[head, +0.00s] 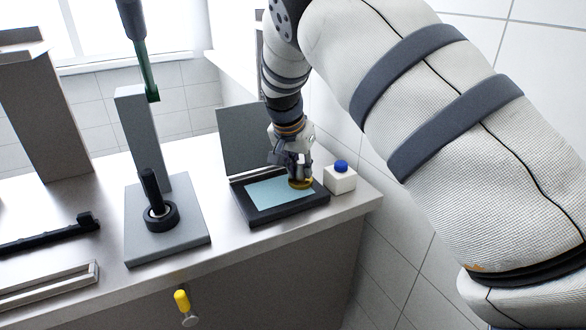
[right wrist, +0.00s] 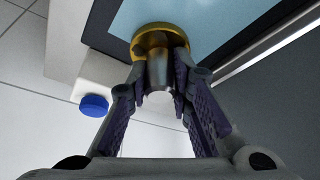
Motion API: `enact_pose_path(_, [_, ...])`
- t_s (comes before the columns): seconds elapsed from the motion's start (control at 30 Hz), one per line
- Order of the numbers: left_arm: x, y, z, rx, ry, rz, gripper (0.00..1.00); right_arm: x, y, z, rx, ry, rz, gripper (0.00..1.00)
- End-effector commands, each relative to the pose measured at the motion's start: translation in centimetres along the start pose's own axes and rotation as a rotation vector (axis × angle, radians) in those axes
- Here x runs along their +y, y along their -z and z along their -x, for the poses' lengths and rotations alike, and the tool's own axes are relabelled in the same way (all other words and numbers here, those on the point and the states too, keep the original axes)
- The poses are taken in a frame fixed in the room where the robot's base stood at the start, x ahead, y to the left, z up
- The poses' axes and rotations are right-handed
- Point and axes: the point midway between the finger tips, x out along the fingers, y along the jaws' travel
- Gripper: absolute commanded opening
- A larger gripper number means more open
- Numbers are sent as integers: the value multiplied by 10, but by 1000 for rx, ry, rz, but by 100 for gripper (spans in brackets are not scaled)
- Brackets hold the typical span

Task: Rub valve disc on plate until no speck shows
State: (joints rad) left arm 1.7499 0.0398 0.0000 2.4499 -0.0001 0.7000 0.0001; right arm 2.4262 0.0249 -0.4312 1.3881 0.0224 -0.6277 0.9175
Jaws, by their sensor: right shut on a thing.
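The valve disc (head: 301,184) is a brass-coloured round piece. In the right wrist view the disc (right wrist: 160,38) has a wide gold rim and a paler metal stem. My right gripper (head: 297,172) is shut on the stem, pointing down over the plate. The plate (head: 266,193) is light blue and lies in a dark framed case with its lid raised behind. The disc is at the plate's right end and looks to be on it; exact contact is hard to tell. No speck can be made out. My left gripper is not in view.
A white bottle with a blue cap (head: 341,178) stands just right of the case, near the counter's right end. A grey stand with a black ring and post (head: 160,214) is to the left. A yellow-handled tap (head: 183,300) sticks out at the counter's front.

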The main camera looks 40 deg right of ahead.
Motion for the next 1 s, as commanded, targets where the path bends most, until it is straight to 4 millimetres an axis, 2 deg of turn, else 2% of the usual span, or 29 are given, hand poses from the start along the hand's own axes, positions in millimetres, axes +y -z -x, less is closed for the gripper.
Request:
enact_pose_path(0.17, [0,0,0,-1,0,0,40,-2,-4,0,-1,-2,3,0])
enact_pose_path(0.5, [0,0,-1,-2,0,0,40,-30,-42,14,-3,-4,4,0])
enact_pose_path(0.83, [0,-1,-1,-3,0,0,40,-34,-46,15,-5,-4,3,0])
enact_pose_path(1.0, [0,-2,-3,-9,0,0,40,-49,-67,23,-4,-6,6,0])
